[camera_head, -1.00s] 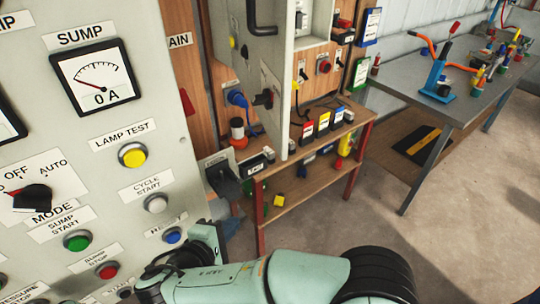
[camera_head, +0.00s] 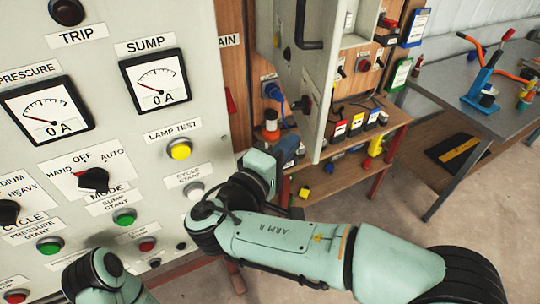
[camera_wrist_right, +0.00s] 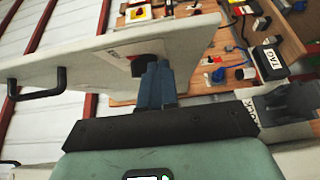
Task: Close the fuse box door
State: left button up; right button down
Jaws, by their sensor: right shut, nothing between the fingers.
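The fuse box door (camera_head: 335,85) stands open in the head view, seen nearly edge-on, with a black handle (camera_head: 312,25) on its left face. In the right wrist view the pale door (camera_wrist_right: 90,68) spans the left and centre, its handle (camera_wrist_right: 35,84) at left. A black knob (camera_wrist_right: 147,62) on a red-and-white label sits on the door just beyond my fingers. My right gripper (camera_head: 287,150) is shut and empty, low beside the door; its blue-grey fingers (camera_wrist_right: 156,72) overlap the door in the wrist view. Contact cannot be told. My left gripper is not in view.
A grey control panel (camera_head: 120,125) with gauges and buttons stands close on the left. A wooden shelf (camera_head: 350,165) with small devices lies behind the door. A metal table (camera_head: 450,95) stands at the right, with open floor (camera_head: 440,230) in front.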

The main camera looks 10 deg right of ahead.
aim_at(315, 135)
jog(key=shift+s+d, duration=0.1)
jog(key=shift+d, duration=1.45)
jog(key=shift+d, duration=0.1)
